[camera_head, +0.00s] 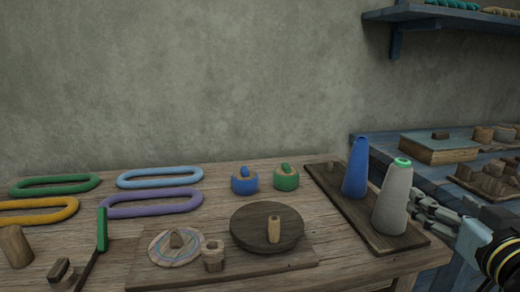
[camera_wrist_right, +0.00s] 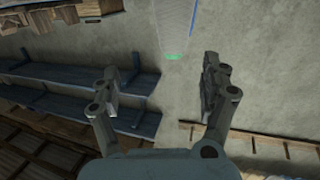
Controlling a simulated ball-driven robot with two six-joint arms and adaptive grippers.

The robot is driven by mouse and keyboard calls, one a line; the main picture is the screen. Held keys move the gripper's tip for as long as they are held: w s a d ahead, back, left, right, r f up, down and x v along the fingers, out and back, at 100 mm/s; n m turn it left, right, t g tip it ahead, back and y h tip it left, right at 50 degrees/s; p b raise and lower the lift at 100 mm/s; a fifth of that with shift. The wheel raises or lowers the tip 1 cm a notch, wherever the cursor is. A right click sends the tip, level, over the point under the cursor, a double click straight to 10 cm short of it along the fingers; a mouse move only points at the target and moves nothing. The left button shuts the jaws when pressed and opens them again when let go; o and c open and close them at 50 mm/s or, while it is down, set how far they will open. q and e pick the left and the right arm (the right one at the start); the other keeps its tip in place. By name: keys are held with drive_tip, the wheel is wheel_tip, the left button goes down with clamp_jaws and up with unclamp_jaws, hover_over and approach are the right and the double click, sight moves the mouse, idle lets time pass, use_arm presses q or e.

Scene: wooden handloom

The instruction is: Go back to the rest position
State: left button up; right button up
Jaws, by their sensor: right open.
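My right gripper (camera_head: 420,205) is at the right edge of the head view, just right of the grey cone (camera_head: 392,202) with a green top. In the right wrist view my right gripper (camera_wrist_right: 162,85) has its two fingers spread wide with nothing between them. The grey cone (camera_wrist_right: 172,28) shows beyond the fingertips there, its green top towards the gripper. A blue cone (camera_head: 356,168) stands left of the grey one on a dark wooden board (camera_head: 333,198). My left gripper is not in view.
The wooden table (camera_head: 110,248) holds green, light blue, yellow and purple loops, blue (camera_head: 244,181) and green (camera_head: 286,178) spools, and a round dark disc (camera_head: 248,231). A blue bench (camera_head: 375,146) with wooden pieces stands at right. A blue shelf (camera_head: 425,14) is on the wall.

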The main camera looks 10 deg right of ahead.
drive_tip(key=s+a+f+n+g+y, duration=0.1)
drive_tip(key=s+a+f+g, duration=0.25)
drive_tip(key=s, duration=0.45)
drive_tip(key=s+a+f+n+g+y, duration=0.1)
drive_tip(key=s+a+f+g, duration=0.1)
drive_tip(key=s+f+g, duration=0.4)
drive_tip(key=s+a+f+n+g, duration=0.1)
drive_tip(key=s+a+f+g, duration=0.25)
drive_tip(key=s, duration=0.55)
drive_tip(key=s+d+f+g, duration=0.1)
drive_tip(key=s+f, duration=0.1)
drive_tip(key=f, duration=1.1)
drive_tip(key=s+d+f+g, duration=0.1)
drive_tip(key=s+d+f, duration=0.1)
drive_tip(key=f, duration=1.1)
drive_tip(key=s+f+g, duration=0.1)
drive_tip(key=s+f, duration=1.3)
drive_tip(key=s, duration=0.4)
drive_tip(key=shift+s+d+y+p, duration=0.25)
drive_tip(key=shift+d+y+p, duration=0.15)
drive_tip(key=shift+d, duration=0.05)
